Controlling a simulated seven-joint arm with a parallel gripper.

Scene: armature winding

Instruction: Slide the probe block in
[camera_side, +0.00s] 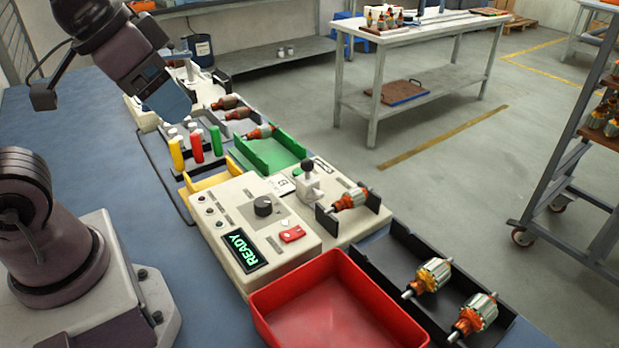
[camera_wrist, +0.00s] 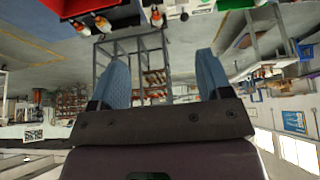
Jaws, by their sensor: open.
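What looks like the probe block (camera_side: 309,188), a small pale block with a black ball knob, stands on the tester's cream base plate (camera_side: 345,232). An orange-and-silver armature (camera_side: 349,200) lies across black supports to its right, and a gap seems to separate the two. The tester (camera_side: 226,216) has a lit green READY display (camera_side: 245,250). My gripper (camera_side: 172,105), with blue fingers, is raised at the upper left, well away from the probe block. In the wrist view my gripper (camera_wrist: 163,75) is open with nothing between its fingers.
A red bin (camera_side: 335,310) and a black tray (camera_side: 395,262) with two armatures stand in front. A green tray (camera_side: 268,155) lies behind the tester. Yellow, red and green upright handles (camera_side: 196,146) stand at left. Blue bench surface (camera_side: 95,150) is clear beside my base.

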